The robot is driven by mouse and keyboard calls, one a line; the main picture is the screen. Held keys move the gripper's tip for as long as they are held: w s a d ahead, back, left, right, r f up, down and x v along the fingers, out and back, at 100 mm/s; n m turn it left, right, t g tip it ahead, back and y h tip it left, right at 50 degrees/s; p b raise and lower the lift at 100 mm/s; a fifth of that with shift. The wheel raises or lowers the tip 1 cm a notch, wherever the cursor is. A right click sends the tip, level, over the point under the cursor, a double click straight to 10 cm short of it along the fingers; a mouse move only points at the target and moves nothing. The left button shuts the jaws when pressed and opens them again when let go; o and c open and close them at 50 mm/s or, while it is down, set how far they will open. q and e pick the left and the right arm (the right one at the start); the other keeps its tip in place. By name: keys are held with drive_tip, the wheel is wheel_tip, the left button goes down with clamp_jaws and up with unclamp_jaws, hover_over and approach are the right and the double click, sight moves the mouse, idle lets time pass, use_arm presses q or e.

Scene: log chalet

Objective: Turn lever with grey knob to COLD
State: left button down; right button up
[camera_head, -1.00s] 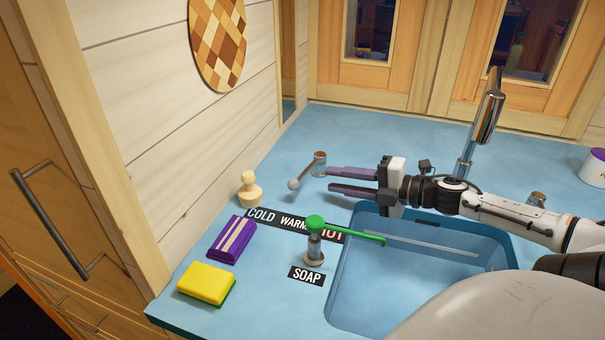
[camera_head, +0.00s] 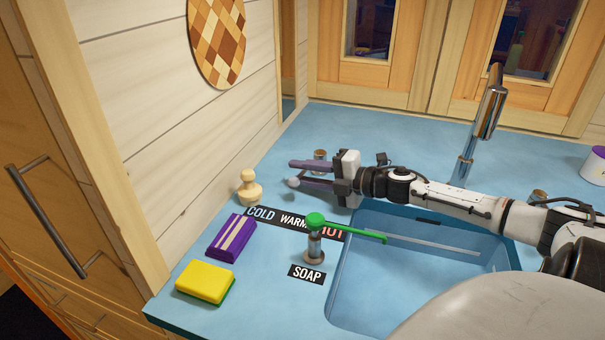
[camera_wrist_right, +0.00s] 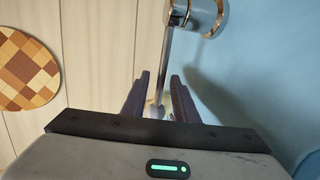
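The lever has a round grey knob (camera_head: 294,183) and a metal base post (camera_head: 320,156) on the blue counter. Its arm slants toward the front left, toward the label strip. The strip reads COLD (camera_head: 261,212), WARM (camera_head: 294,220) and HOT. My right gripper (camera_head: 292,173) is open at the lever, its purple fingers partly hiding the lever arm. In the right wrist view, the lever rod (camera_wrist_right: 163,65) runs between the two parted fingers (camera_wrist_right: 160,98), with the grey knob (camera_wrist_right: 154,111) low between them. My left gripper is not in view.
A soap pump with a green spout (camera_head: 315,220) stands in front of my right forearm, by the sink (camera_head: 345,300). A wooden pawn-shaped piece (camera_head: 249,188), purple packet (camera_head: 231,238) and yellow sponge (camera_head: 206,283) line the left. The tall faucet (camera_head: 488,115) rises behind my arm.

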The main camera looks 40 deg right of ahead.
drive_tip(key=shift+w, duration=0.1)
clamp_jaws()
idle(1.5)
